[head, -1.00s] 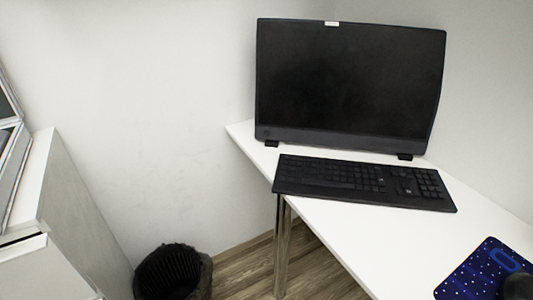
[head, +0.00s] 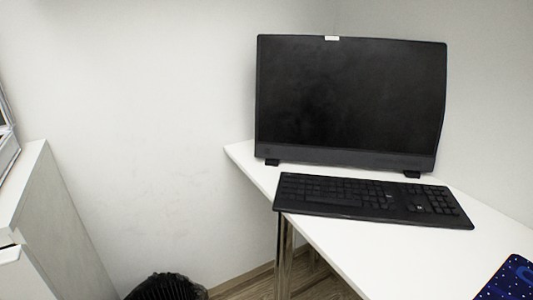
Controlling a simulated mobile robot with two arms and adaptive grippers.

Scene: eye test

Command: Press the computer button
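The computer (head: 350,95) is a black all-in-one with a dark screen. It stands upright on two short feet at the back of a white table. A small white piece shows at its top edge. A plain dark strip runs below the screen; I cannot make out a button on it. A black keyboard (head: 370,198) lies on the table in front of the computer. Neither of my grippers is in the head view.
The white table (head: 360,255) has bare room in front of the keyboard. A blue patterned mat (head: 512,280) lies at the lower right. A black bin (head: 166,288) stands on the wooden floor. A pale cabinet (head: 55,230) stands at the left. White walls meet behind the computer.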

